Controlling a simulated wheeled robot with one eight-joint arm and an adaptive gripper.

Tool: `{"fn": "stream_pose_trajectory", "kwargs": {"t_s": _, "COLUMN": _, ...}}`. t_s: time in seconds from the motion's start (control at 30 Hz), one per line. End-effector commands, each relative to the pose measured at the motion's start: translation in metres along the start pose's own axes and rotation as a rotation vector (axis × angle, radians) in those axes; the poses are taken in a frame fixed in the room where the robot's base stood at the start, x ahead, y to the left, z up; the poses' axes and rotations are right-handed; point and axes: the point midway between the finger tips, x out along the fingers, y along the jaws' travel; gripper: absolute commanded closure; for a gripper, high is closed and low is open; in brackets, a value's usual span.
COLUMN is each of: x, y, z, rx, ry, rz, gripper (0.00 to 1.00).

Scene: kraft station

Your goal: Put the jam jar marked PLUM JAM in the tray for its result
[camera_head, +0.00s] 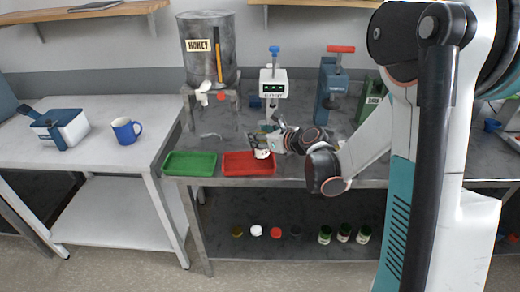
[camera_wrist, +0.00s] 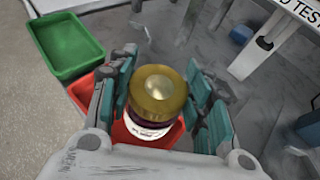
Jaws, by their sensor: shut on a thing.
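My gripper (camera_wrist: 160,100) is shut on a jam jar (camera_wrist: 157,93) with a gold lid, dark contents and a white label. The label's print is too small to read. The jar is over the red tray (camera_wrist: 125,134) in the wrist view; I cannot tell whether it touches the tray floor. In the head view my gripper (camera_head: 265,146) is over the red tray (camera_head: 262,171), and the jar's pale label (camera_head: 262,154) shows below the fingers. The empty green tray (camera_head: 190,164) lies just left of the red one.
A honey tank (camera_head: 209,55) stands behind the trays. A white tester with a green display (camera_head: 272,86) and a blue press (camera_head: 332,90) stand farther right. Several jars and lids (camera_head: 325,235) sit on the lower shelf. A blue mug (camera_head: 126,131) is on the left table.

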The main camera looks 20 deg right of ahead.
Motion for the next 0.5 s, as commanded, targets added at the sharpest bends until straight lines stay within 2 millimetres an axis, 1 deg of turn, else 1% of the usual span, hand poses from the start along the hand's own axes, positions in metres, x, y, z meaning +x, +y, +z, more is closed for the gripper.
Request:
{"fn": "stream_pose_trajectory", "kwargs": {"t_s": 0.13, "x": 0.004, "y": 0.000, "z": -0.010, "rx": 0.000, "ry": 0.000, "rz": 0.000, "gripper": 1.00}}
{"fn": "stream_pose_trajectory", "kwargs": {"t_s": 0.33, "x": 0.015, "y": 0.000, "z": -0.037, "rx": 0.000, "ry": 0.000, "rz": 0.000, "gripper": 1.00}}
{"fn": "stream_pose_trajectory", "kwargs": {"t_s": 0.4, "x": 0.017, "y": 0.000, "z": -0.040, "rx": 0.000, "ry": -0.001, "rz": 0.000, "gripper": 1.00}}
{"fn": "stream_pose_trajectory", "kwargs": {"t_s": 0.5, "x": 0.016, "y": 0.000, "z": -0.040, "rx": 0.000, "ry": -0.001, "rz": 0.000, "gripper": 1.00}}
